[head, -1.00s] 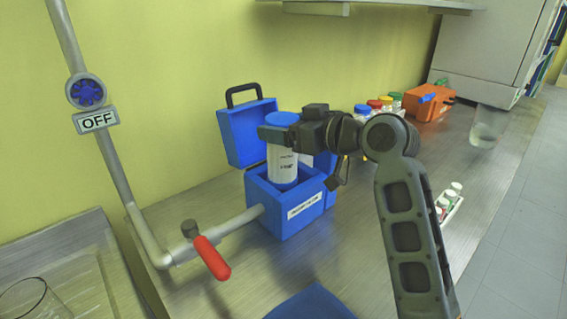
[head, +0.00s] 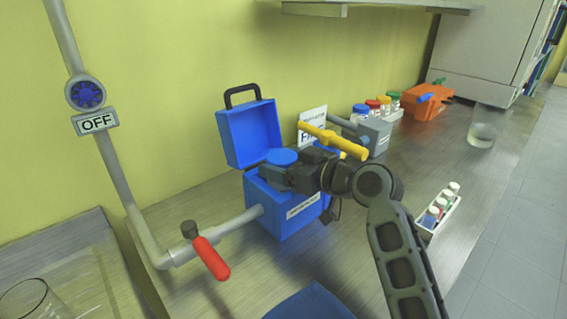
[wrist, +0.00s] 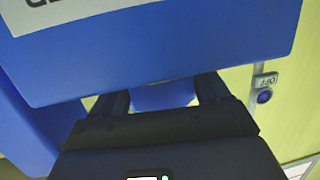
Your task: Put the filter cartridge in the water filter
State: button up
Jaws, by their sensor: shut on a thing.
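The water filter (head: 284,218) is a blue box with its blue lid (head: 249,133) swung open at the back. My gripper (head: 272,177) is shut on the cartridge near the cap, at the box's top edge. In the wrist view the blue cap (wrist: 165,95) shows between the fingers, and the blue box wall (wrist: 160,50) fills the upper part. How deep the cartridge sits is hidden.
A pipe with a red valve handle (head: 211,258) joins the box at left. An OFF sign (head: 97,122) hangs on the upright pipe. A yellow handle (head: 332,140), a rack of coloured-cap bottles (head: 377,107) and a white vial tray (head: 440,213) are to the right.

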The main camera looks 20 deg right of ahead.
jog(key=o, duration=1.5)
jog(key=shift+f, duration=0.1)
jog(key=shift+c, duration=0.2)
jog(key=shift+r+p, duration=0.25)
jog(key=shift+p, duration=0.05)
jog(key=b+v, duration=0.2)
jog(key=v, duration=1)
jog(key=shift+d, duration=0.1)
